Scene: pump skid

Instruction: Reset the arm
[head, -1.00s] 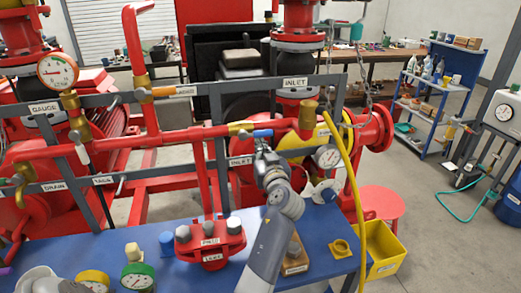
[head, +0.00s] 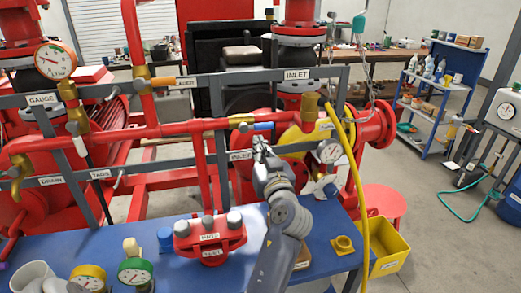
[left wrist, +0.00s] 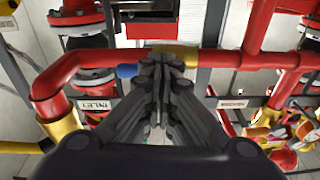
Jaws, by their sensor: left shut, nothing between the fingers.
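My left arm comes up from the bottom of the head view. Its left gripper (head: 260,143) points at the red pipe run, just below the valve's blue handle (head: 263,127). In the left wrist view the gripper (left wrist: 160,62) has its fingers together, with nothing between them. There the blue handle (left wrist: 127,71) lies just left of the fingertips, and the red pipe (left wrist: 222,59) runs behind them. I cannot tell whether the fingertips touch the handle or pipe. My right gripper is not in view.
The blue bench (head: 325,228) below my arm holds a red flanged part (head: 210,238), gauges (head: 135,275) and a yellow fitting (head: 343,244). A yellow hose (head: 358,195) hangs right of my arm. A yellow bin (head: 387,250) stands on the floor. Floor at right is partly clear.

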